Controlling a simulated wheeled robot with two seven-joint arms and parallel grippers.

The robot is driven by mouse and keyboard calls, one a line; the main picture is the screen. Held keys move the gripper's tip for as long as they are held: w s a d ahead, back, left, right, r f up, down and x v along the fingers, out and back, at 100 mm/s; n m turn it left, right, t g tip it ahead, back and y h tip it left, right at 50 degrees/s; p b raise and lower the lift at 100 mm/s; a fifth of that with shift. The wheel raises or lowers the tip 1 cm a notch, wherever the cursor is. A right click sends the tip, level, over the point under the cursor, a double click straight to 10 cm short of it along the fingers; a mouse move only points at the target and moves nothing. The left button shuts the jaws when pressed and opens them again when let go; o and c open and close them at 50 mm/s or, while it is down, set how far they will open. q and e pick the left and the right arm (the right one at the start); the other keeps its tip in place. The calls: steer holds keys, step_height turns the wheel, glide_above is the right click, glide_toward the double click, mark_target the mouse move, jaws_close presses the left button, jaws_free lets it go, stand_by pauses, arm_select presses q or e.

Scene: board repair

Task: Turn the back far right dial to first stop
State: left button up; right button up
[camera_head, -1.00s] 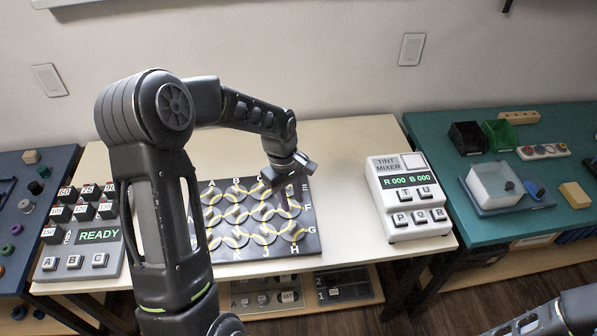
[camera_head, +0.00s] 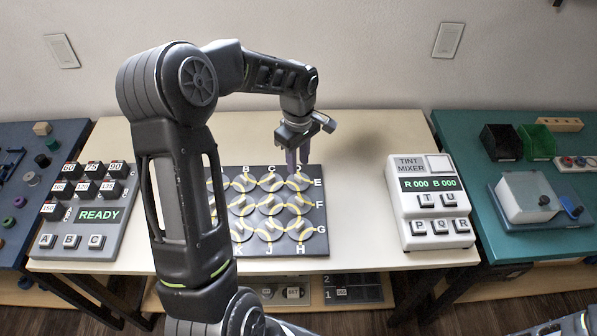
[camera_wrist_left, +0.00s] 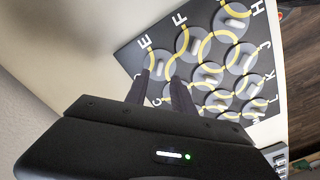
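The black board (camera_head: 315,245) carries rows of round grey dials crossed by yellow curved lines, with letters along its edges. The back far right dial (camera_head: 298,183) is in the corner near letter E; in the left wrist view that dial (camera_wrist_left: 159,66) is partly between my finger tips. My left gripper (camera_head: 297,172) points down at this dial. In the left wrist view my left gripper (camera_wrist_left: 160,80) shows two dark fingers apart, with nothing held. I cannot tell whether the tips touch the dial. My right gripper is not in view.
A READY panel (camera_head: 83,240) with buttons and numbered blocks stands left of the board. The tint mixer (camera_head: 430,205) stands to the right, with bare cream tabletop (camera_head: 365,200) between. A green table (camera_head: 480,180) holds bins and a clear box.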

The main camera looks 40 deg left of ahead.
mark_target(298, 176)
arm_select(q)
step_height(298, 176, down, 5)
steer(key=shift+f, duration=0.2)
jaws_close()
stand_by(0.3)
stand_by(0.3)
